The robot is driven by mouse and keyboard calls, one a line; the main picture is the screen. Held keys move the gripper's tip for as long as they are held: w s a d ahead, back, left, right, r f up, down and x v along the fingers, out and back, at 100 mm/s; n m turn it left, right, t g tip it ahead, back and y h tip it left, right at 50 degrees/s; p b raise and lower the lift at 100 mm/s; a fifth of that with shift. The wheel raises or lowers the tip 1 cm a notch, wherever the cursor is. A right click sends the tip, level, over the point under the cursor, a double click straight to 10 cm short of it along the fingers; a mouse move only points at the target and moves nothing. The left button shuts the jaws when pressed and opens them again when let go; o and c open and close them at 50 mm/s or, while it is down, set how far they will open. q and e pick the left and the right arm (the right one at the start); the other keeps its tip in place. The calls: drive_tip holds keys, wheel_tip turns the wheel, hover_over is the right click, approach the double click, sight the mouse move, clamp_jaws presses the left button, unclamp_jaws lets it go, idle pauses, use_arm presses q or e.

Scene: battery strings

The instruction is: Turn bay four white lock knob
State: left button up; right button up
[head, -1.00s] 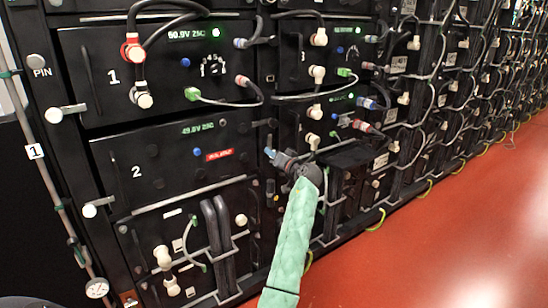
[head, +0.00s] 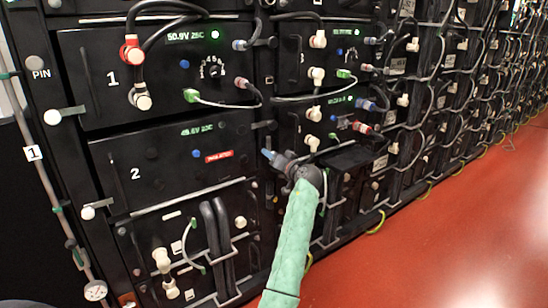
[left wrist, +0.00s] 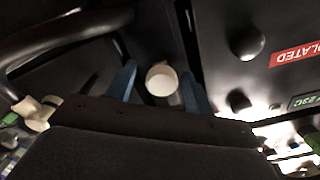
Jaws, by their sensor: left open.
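A round white knob (left wrist: 162,80) shows in the left wrist view, on a pale stem against the dark rack. My left gripper (left wrist: 158,88) is open, with one blue finger on either side of it. I cannot tell whether the fingers touch it. In the head view my left gripper (head: 268,155) is at the post between the bay 2 panel (head: 165,165) and the lower right bay (head: 340,125), and this knob is hidden there. No bay number four is readable. My right gripper is not in view.
White connectors (head: 313,143) and cables crowd the panel right of the gripper. A dark ledge (head: 350,157) juts out there. The red floor (head: 440,250) is clear at the right.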

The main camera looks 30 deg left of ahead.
use_arm(q)
drive_tip(key=shift+d, duration=0.1)
drive_tip(key=v, duration=0.7)
drive_tip(key=shift+d+p, duration=0.3)
drive_tip(key=shift+s, duration=0.15)
